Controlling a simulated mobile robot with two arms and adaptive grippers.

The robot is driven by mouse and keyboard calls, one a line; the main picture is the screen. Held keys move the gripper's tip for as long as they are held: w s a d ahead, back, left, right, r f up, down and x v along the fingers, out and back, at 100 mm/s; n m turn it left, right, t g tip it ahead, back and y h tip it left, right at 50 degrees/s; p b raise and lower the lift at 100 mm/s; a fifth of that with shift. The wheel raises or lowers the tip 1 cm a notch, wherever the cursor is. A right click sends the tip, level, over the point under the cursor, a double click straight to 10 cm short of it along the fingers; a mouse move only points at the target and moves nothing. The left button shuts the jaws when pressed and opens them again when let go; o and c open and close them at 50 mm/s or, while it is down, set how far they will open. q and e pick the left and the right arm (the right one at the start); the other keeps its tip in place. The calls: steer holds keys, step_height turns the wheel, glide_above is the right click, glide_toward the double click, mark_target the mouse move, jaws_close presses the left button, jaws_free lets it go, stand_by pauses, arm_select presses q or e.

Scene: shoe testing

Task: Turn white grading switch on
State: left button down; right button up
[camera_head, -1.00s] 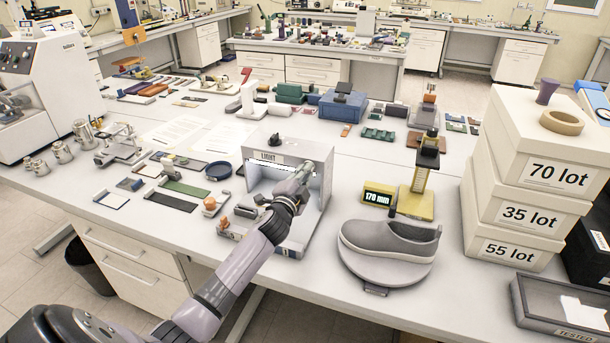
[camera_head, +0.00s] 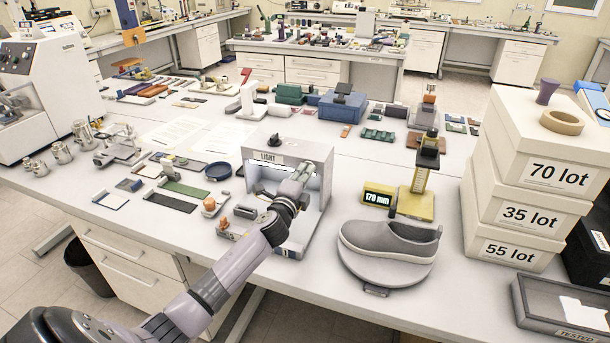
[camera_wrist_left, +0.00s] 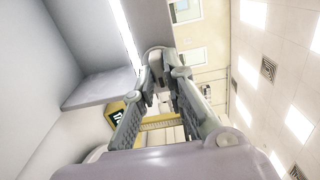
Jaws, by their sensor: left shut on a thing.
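The grey light box (camera_head: 325,190) stands on the table, open at the front, with a "LIGHT" label (camera_head: 268,157) on its header panel and a dark knob (camera_head: 276,139) on top. A bright strip shows under the header, also in the left wrist view (camera_wrist_left: 118,25). No separate white switch can be made out. My left gripper (camera_head: 308,170) is at the right end of the header. My right gripper is not in view.
A grey shoe (camera_head: 385,240) on a round stand and a yellow gauge (camera_head: 415,200) reading 170 mm stand right of the light box. Stacked lot boxes (camera_head: 530,172) are farther right.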

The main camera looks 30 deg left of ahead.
arm_select(q)
steer(key=shift+f, duration=0.1)
steer(key=c, duration=1.6)
jaws_free()
steer(key=shift+c, duration=0.2)
steer(key=shift+s, duration=0.1)
steer(key=v, duration=1.2)
steer(key=shift+f, duration=0.1)
